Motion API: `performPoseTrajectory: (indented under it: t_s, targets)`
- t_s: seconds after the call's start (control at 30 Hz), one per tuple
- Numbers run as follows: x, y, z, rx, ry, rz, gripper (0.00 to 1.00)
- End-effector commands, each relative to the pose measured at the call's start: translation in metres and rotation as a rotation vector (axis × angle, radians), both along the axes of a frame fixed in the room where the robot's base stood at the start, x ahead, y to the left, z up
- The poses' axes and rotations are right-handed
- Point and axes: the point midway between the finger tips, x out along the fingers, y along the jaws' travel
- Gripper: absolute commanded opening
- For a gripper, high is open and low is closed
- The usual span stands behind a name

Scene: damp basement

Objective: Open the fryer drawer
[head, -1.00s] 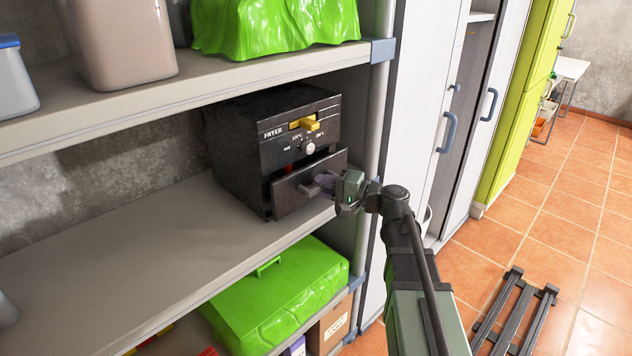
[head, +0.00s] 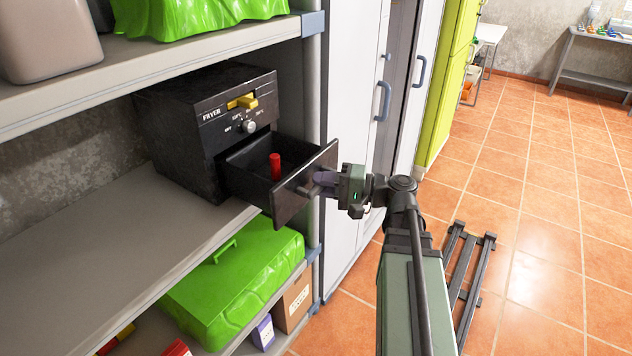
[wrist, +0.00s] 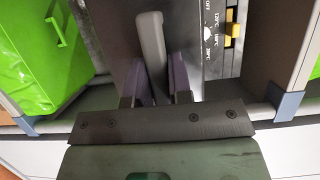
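The fryer (head: 205,130) is a black box with a yellow lever and a pale knob, standing on the middle shelf. Its drawer (head: 290,206) is pulled well out of the front, and a red object (head: 275,167) stands inside it. My gripper (head: 314,182) is at the drawer's front, on the handle (head: 300,190). In the wrist view, the grey handle (wrist: 151,40) lies between the two purple fingers of my gripper (wrist: 156,65), which look closed on it. Part of the handle is hidden by the fingers.
The grey shelf (head: 110,240) is bare left of the fryer. Green covered items sit on the upper shelf (head: 160,76) and lower shelf. White lockers (head: 355,130) stand right of the shelving. A dark slatted rack (head: 470,275) lies on the tiled floor, which is otherwise largely clear.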

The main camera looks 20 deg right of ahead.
Motion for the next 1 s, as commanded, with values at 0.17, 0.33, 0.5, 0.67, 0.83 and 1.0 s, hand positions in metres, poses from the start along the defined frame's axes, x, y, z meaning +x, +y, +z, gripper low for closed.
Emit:
performPoseTrajectory:
  t_s: [0.17, 0.33, 0.5, 0.67, 0.83, 1.0]
  targets:
    - [0.0, 0.0, 0.0, 0.0, 0.0, 0.001, 0.45]
    - [0.001, 0.0, 0.0, 0.0, 0.0, 0.0, 0.45]
    - [-0.002, -0.004, 0.0, 0.0, 0.0, -0.001, 0.45]
    - [-0.016, -0.023, 0.0, 0.0, 0.0, -0.003, 0.45]
    - [-0.04, -0.058, 0.0, 0.0, 0.0, -0.004, 0.45]
    - [-0.059, -0.082, 0.0, 0.0, 0.0, -0.002, 0.45]
